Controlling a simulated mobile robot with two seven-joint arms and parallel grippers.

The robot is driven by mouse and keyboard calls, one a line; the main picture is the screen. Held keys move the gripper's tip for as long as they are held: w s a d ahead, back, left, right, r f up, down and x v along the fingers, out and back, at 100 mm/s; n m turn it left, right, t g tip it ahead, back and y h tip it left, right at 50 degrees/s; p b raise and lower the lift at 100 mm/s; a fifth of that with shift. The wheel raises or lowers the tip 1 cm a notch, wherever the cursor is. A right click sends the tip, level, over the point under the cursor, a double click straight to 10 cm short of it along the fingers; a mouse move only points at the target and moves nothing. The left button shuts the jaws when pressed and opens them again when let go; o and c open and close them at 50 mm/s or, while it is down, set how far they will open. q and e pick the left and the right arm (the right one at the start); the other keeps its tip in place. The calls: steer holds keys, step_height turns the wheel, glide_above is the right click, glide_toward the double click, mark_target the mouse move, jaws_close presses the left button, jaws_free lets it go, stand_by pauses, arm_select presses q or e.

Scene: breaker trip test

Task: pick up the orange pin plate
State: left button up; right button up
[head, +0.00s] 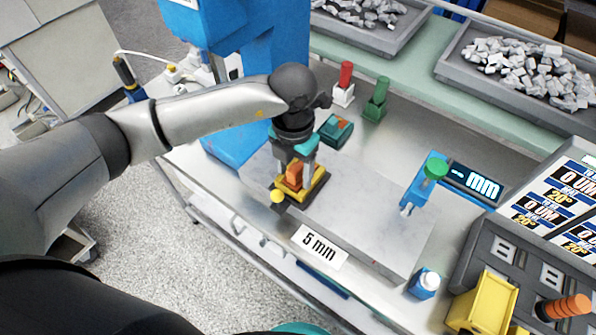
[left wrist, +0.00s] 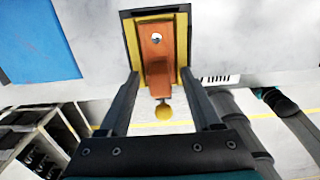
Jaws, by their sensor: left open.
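The orange pin plate (head: 294,174) sits in a yellow fixture with a dark base (head: 317,187) on the grey metal plate. In the left wrist view, the orange pin plate (left wrist: 156,48) has a small round hole, and a raised orange block stands at its near end. My left gripper (head: 298,166) points down over it. In the left wrist view, the open fingers of my left gripper (left wrist: 160,76) stand apart, one on each side of the orange block. I cannot tell whether they touch it. A yellow ball knob (left wrist: 163,112) sticks out at the fixture's near side. My right gripper is not in view.
A teal block (head: 336,130), a red-topped piece (head: 345,84) and a green piece (head: 376,99) stand behind. A blue machine (head: 240,45) rises behind my left arm.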

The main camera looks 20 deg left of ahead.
arm_select(q)
jaws_close()
stand_by(0.5)
